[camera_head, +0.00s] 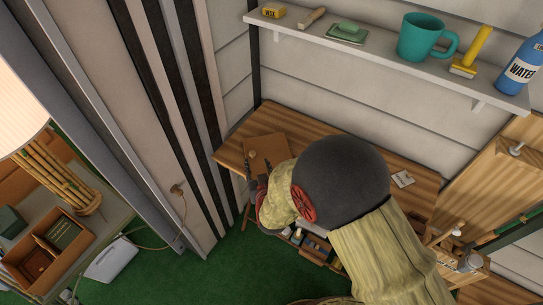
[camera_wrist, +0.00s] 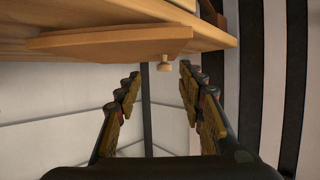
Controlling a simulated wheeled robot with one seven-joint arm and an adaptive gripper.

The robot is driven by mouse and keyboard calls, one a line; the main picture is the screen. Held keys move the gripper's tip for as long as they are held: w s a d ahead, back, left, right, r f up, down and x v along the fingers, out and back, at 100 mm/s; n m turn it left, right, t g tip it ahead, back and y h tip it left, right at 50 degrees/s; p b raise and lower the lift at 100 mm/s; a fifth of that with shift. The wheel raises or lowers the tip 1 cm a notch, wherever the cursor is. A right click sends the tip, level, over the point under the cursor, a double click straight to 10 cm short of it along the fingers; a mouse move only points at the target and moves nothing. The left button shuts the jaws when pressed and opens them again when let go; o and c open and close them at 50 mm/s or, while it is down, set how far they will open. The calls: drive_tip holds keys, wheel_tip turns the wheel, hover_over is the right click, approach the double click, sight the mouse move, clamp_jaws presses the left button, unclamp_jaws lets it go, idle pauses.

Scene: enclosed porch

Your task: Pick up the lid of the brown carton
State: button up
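A flat brown square lid (camera_head: 268,143) with a small round knob (camera_head: 252,154) shows at the left end of the wooden table. In the wrist view the picture looks upside down. There the lid (camera_wrist: 110,43) is a thin wooden slab, and its knob (camera_wrist: 165,66) points down in the picture. My gripper (camera_head: 257,177) is at the lid's near left side, partly hidden by my arm. In the wrist view my gripper (camera_wrist: 159,72) is open and empty, with the knob showing between its fingertips. I cannot tell the carton's body from the lid.
The wooden table (camera_head: 309,128) runs along the wall and also holds a small pale card (camera_head: 402,179). Above it, a wall shelf (camera_head: 380,54) bears a teal mug (camera_head: 419,38), a blue water bottle (camera_head: 524,62) and smaller things. Dark vertical strips stand left of the table.

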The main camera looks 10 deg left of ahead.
sight(253, 155)
drive_tip(key=x, duration=0.2)
drive_tip(key=b+x, duration=0.1)
drive_tip(key=x, duration=0.1)
drive_tip(key=b+x, duration=0.1)
drive_tip(key=shift+w+a+r, duration=0.2)
drive_tip(key=shift+w+a, duration=0.15)
drive_tip(key=shift+a, duration=0.15)
drive_tip(key=shift+r, duration=0.1)
drive_tip(key=shift+c, duration=1.3)
clamp_jaws()
